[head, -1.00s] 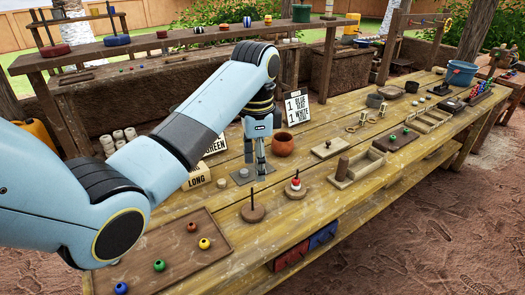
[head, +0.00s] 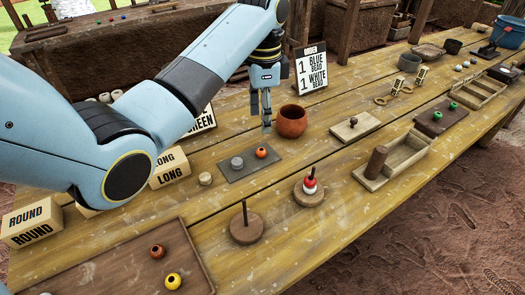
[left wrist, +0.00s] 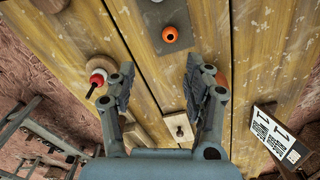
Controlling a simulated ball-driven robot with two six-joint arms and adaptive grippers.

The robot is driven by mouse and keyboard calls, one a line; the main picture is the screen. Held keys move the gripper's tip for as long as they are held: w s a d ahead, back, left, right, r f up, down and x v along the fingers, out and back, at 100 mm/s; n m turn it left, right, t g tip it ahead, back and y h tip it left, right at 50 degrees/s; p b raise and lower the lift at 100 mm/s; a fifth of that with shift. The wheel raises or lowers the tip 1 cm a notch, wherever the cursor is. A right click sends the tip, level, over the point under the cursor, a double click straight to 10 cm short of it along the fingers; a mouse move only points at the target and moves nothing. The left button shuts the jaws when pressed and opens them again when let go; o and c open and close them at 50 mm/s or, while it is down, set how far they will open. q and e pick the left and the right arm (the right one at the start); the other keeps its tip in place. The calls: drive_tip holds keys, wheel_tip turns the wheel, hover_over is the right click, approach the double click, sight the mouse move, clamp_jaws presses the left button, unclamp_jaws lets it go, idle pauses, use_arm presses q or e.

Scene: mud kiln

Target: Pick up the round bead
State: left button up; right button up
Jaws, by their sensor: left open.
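A round orange bead (head: 261,152) sits on a dark grey mat (head: 236,178), beside a grey cylindrical piece (head: 237,162). The orange bead also shows in the left wrist view (left wrist: 170,35), beyond my fingertips. My left gripper (head: 266,128) is open and empty, with its fingers pointing down above the table, just behind the orange bead in the head view. In the left wrist view its two fingers (left wrist: 160,80) stand wide apart with nothing between them. Other round beads, one orange-brown (head: 157,251) and one yellow (head: 173,282), lie on the brown tray (head: 205,272). My right gripper is not in view.
A clay pot (head: 291,121) stands close right of my left gripper. An order sign (head: 311,69) stands behind. Two peg stands (head: 246,230) (head: 309,192), the second with red and white beads, are in front. Labelled boxes (head: 32,222) stand at left.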

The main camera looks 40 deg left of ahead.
use_arm(q)
drive_tip(key=b, duration=0.1)
hover_over(263, 151)
wheel_tip(263, 151, down, 7)
drive_tip(key=shift+f, duration=0.15)
drive_tip(key=f, duration=0.4)
drive_tip(key=shift+w+a+f, duration=0.1)
drive_tip(key=shift+a+f, duration=0.25)
drive_tip(key=c, duration=0.9)
